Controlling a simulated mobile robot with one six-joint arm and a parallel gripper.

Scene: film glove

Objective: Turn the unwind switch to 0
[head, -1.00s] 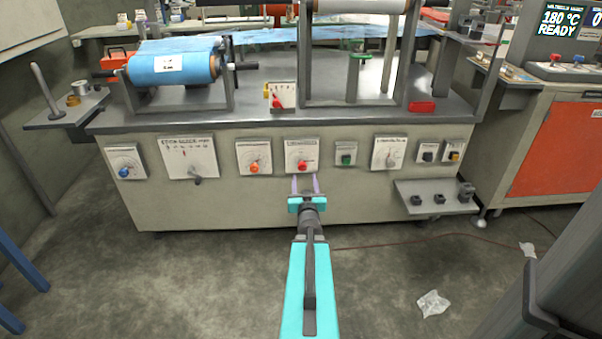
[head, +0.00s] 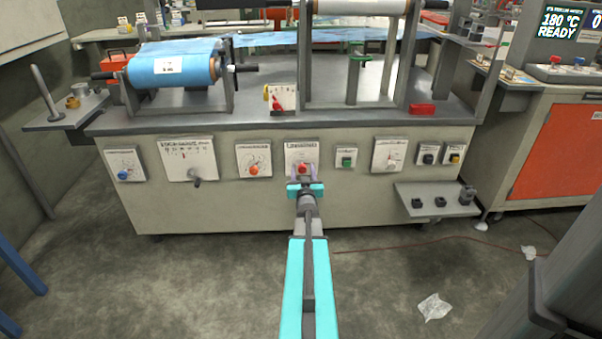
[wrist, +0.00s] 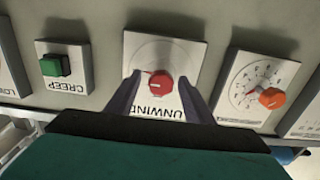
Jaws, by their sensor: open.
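The unwind switch is a red round knob (wrist: 160,82) on a pale plate (wrist: 186,54) lettered UNWIND, upside down in the wrist view. A short pointer mark shows at the knob's left side there; its setting is too small to read. In the head view the red knob (head: 302,169) sits mid-panel on the machine's front. My gripper (head: 304,178) is open in front of it. In the wrist view my gripper's two fingers (wrist: 159,97) stand either side of the knob's lower part, with gaps on both sides.
In the wrist view a green CREEP button (wrist: 55,65) is left of the plate and an orange dial knob (wrist: 271,98) right. In the head view a lever plate (head: 197,160) is further left. A small shelf (head: 436,208) juts out at lower right.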

